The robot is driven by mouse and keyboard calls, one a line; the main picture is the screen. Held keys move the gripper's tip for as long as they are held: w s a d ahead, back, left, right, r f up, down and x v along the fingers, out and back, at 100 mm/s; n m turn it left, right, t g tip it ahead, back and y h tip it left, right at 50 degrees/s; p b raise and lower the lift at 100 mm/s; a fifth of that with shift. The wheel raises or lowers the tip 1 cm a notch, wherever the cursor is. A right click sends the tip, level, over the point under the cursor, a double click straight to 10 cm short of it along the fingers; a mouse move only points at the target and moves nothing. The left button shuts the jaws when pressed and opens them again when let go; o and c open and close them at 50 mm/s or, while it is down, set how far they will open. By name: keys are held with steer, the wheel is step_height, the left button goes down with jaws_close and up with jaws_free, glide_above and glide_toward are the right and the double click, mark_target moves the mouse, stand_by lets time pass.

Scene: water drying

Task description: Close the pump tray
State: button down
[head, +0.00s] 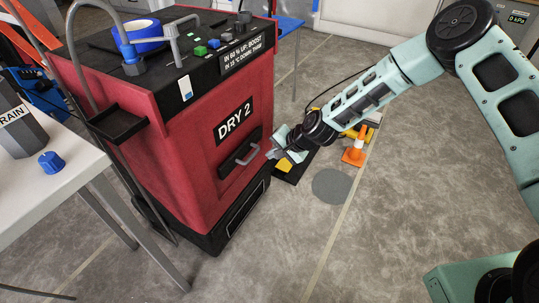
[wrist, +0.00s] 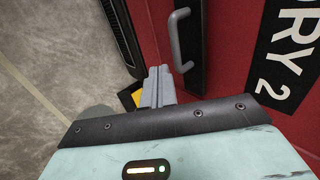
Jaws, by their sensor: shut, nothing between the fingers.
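The red DRY 2 machine (head: 190,135) stands at centre left in the head view. In the wrist view the handle (wrist: 178,40) is just above and right of my fingertips. I cannot tell how far the panel stands out from the machine. My gripper (head: 273,147) is just right of the handle, in front of the machine. In the wrist view its grey fingers (wrist: 157,85) are together and empty. They appear apart from the handle.
An orange cone (head: 354,155) and yellow items stand on the floor behind my gripper. A round grey floor disc (head: 332,186) lies in front of them. A white table (head: 60,190) with a blue knob (head: 51,162) is at left.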

steer(key=p+v, duration=0.1)
steer(key=v, duration=0.7)
steer(key=s+a+r+n+g+h, duration=0.35)
steer(key=s+r+n, duration=0.55)
steer(key=s+r, duration=0.55)
steer(key=s+d+r+n+g+h, duration=0.1)
steer(key=s+d+r+n, duration=0.25)
steer(key=s, duration=0.65)
steer(key=s+d+r+n+h, duration=0.25)
steer(key=s+r, duration=0.25)
steer(key=s, duration=0.5)
step_height(320, 180, up, 18)
steer(key=p, duration=1.8)
steer(key=shift+d+f+y, duration=0.2)
steer(key=shift+f+y, duration=0.05)
steer(key=shift+y, duration=0.15)
steer(key=shift+w, duration=0.15)
